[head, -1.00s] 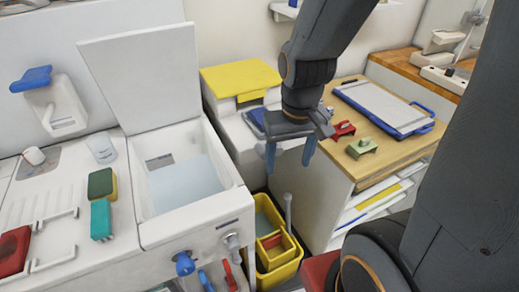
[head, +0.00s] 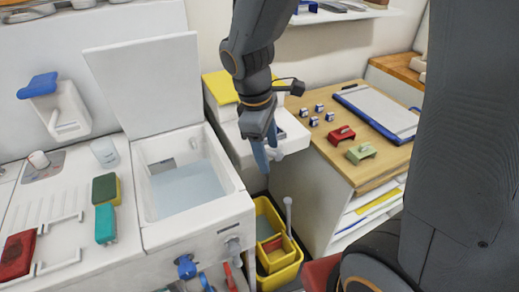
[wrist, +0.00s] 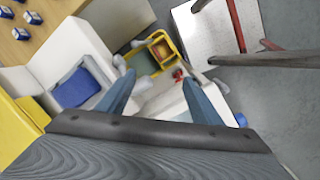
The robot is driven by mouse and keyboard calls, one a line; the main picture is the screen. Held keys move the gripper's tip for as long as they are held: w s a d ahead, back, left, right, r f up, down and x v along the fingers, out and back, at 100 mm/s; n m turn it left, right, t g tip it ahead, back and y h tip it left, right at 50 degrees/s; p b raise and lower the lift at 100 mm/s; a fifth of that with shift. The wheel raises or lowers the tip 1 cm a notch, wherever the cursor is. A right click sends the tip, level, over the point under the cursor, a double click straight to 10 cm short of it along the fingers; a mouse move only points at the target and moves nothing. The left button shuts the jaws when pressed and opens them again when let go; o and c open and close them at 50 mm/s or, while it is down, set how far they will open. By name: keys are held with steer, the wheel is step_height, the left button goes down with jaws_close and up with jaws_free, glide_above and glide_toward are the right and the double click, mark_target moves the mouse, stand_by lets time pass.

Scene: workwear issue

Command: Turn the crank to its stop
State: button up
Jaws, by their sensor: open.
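I cannot tell for certain which part is the crank. On the front of the white basin unit (head: 196,232) are a blue handle (head: 186,268), a grey-white knob-like fitting (head: 233,246) and a red lever (head: 229,276). My gripper (head: 268,158) is open and empty, pointing down in the air, above and to the right of these fittings in the head view. In the wrist view its two blue fingers stand apart, with nothing between them (wrist: 158,88). The fittings' lower parts are cut off in the head view.
A yellow bucket (head: 294,271) with an upright grey handle (head: 289,212) stands right of the basin unit. A raised white lid (head: 145,80) stands behind the basin. A wooden-topped desk (head: 325,150) with small blocks and a clipboard (head: 375,112) is at right.

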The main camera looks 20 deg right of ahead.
steer(key=w+a+r+n+h, duration=0.2)
steer(key=w+a+r+n, duration=0.15)
steer(key=n, duration=0.55)
steer(key=shift+t, duration=0.3)
steer(key=shift+w+a+p+x, duration=0.15)
steer(key=shift+p+x, duration=0.35)
steer(key=shift+x, duration=1.6)
steer(key=shift+w+a+p+x, duration=0.15)
steer(key=shift+p+x, duration=0.3)
steer(key=shift+x, duration=1.7)
steer(key=shift+d, duration=0.1)
steer(key=shift+f, duration=0.1)
steer(key=c, duration=1.3)
steer(key=shift+c, duration=0.2)
